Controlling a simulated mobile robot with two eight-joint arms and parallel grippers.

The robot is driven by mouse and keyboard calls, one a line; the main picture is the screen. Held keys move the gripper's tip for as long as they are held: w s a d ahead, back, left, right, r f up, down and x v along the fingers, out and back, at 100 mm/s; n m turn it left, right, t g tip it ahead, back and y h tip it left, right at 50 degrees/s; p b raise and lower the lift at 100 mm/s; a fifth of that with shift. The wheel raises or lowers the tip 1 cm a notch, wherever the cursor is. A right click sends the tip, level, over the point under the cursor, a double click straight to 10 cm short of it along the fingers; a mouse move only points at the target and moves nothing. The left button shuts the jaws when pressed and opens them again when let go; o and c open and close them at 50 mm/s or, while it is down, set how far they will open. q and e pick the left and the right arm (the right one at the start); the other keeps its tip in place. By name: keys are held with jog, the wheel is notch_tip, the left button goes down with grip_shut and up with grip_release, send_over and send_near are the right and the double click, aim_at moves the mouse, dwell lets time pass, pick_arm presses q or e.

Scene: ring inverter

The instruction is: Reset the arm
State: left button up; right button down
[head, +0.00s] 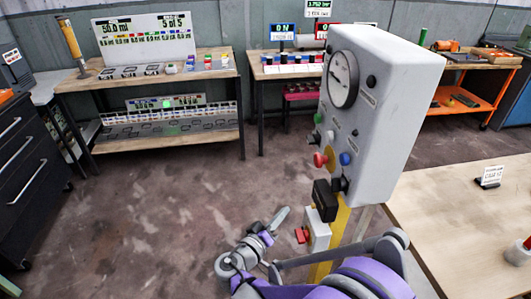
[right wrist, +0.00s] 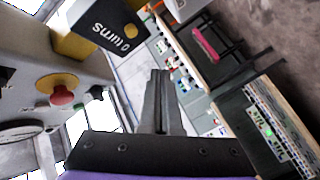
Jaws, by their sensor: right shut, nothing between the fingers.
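My right gripper (head: 280,217) is at the lower middle of the head view, on my purple and grey arm. Its fingers are together and empty, pointing up and to the right. In the right wrist view the shut fingers (right wrist: 160,100) stand upright in the middle with nothing between them. The gripper is left of and below the grey control box (head: 385,100), apart from it. The box also shows at the left of the wrist view, with a red button (right wrist: 62,95) on a yellow base. My left gripper is not in view.
The box stands on a yellow post with a small red-button unit (head: 303,235) low on it. A wooden table (head: 450,215) is at the right. Workbenches (head: 150,75) line the back wall, and black drawers (head: 30,150) stand at the left. The middle floor is clear.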

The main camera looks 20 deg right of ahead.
jog(key=s+a+r+n+g+y+p, duration=0.1)
jog(key=s+r+g+y+p, duration=0.1)
jog(key=s+y+p, duration=0.45)
jog(key=s+a+r+g+y+p, duration=0.15)
jog(key=s+y, duration=0.25)
jog(key=s, duration=0.5)
jog(key=s+a+r+y+p, duration=0.2)
jog(key=s+a+y+p, duration=0.1)
jog(key=s+a+y, duration=0.1)
jog(key=shift+s+a+r+n, duration=0.4)
jog(key=shift+s+a, duration=0.1)
jog(key=shift+a, duration=0.2)
